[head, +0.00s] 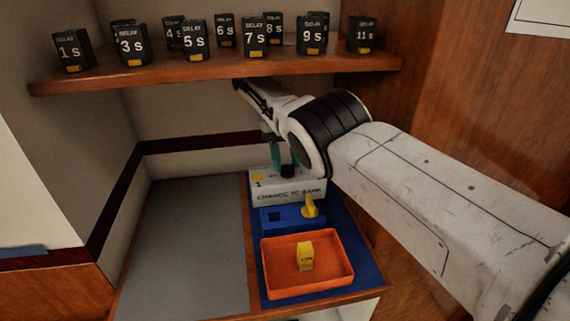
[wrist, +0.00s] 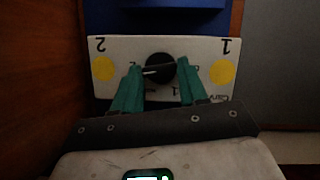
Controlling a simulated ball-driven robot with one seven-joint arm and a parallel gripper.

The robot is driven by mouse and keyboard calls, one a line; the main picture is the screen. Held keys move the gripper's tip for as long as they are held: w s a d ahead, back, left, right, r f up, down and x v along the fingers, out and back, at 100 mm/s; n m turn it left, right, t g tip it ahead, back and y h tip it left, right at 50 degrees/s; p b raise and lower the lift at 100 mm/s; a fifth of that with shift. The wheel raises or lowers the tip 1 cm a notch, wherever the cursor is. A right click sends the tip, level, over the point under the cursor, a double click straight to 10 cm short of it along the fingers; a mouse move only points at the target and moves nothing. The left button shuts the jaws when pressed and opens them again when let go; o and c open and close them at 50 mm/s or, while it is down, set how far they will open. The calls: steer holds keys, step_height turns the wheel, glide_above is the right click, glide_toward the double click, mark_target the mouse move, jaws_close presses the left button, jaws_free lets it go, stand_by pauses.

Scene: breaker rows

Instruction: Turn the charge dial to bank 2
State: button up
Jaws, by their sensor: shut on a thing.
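The charge box (head: 285,190) is a white block lettered "charge to bank", standing at the back of the blue mat. In the wrist view its face (wrist: 125,90) appears upside down, with a 2 and a yellow disc (wrist: 103,68) at left, and a 1 and a yellow disc (wrist: 222,72) at right. The black round charge dial (wrist: 160,68) sits between them. A short white mark shows on the dial's left half, on the 2 side. My gripper (wrist: 160,80) has its teal fingers shut on the dial, one on each side. My arm partly hides the box in the head view.
A blue block (head: 280,226) with a yellow lever (head: 310,207) stands in front of the box. An orange tray (head: 268,285) holding a yellow piece (head: 305,256) is nearer. A wooden shelf (head: 220,68) with several black delay blocks overhangs. The grey mat (head: 185,245) is clear.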

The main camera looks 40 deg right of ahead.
steer(key=shift+m+y+p, duration=0.4)
steer(key=shift+m+p, duration=0.05)
steer(key=shift+m, duration=0.65)
steer(key=o, duration=1.1)
steer(key=shift+c, duration=0.2)
